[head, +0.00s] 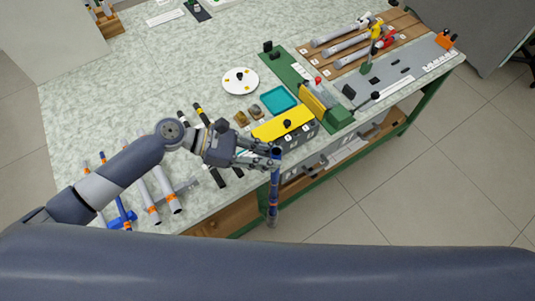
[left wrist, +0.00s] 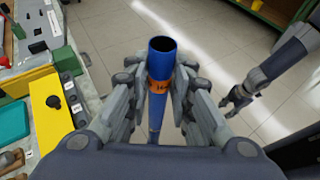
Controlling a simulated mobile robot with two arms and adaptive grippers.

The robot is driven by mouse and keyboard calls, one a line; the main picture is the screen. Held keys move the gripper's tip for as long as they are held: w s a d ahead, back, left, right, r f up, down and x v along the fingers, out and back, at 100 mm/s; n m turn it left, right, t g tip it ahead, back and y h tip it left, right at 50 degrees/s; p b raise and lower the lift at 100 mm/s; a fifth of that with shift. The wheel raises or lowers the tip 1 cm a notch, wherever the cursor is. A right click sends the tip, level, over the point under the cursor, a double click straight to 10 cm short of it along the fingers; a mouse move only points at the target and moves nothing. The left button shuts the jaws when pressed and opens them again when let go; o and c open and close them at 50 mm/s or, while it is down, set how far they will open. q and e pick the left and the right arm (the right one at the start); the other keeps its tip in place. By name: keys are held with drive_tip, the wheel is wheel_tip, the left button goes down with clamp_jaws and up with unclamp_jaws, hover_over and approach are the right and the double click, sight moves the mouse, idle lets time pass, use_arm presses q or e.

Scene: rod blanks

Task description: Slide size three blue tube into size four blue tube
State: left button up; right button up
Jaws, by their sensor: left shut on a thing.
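My left gripper (head: 274,158) is shut around a blue tube (head: 274,185), held nearly upright just off the table's front edge. In the left wrist view the tube (left wrist: 161,68) shows an open, hollow top end and an orange band with a black marking between the fingers (left wrist: 159,88). Its lower part is narrow and partly hidden, so I cannot tell whether another tube is inside. Another blue tube (head: 119,202) with orange bands lies at the table's left. My right gripper (left wrist: 237,99) shows small in the left wrist view, apart from the tube; its finger gap is unclear.
Grey tubes (head: 165,190) with orange bands and several black rods lie left of the gripper. A yellow-topped box (head: 284,126), a teal tray (head: 279,98) and a white disc (head: 240,81) stand behind it. Open floor (head: 400,210) lies beyond the table's front edge.

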use_arm(q)
wheel_tip(320, 180, down, 12)
drive_tip(key=b, duration=0.7)
drive_tip(key=shift+f+b, duration=0.2)
drive_tip(key=shift+b, duration=0.1)
idle(3.4)
drive_tip(key=o, duration=0.9)
drive_tip(key=shift+a, duration=0.1)
drive_tip(key=v, duration=1.2)
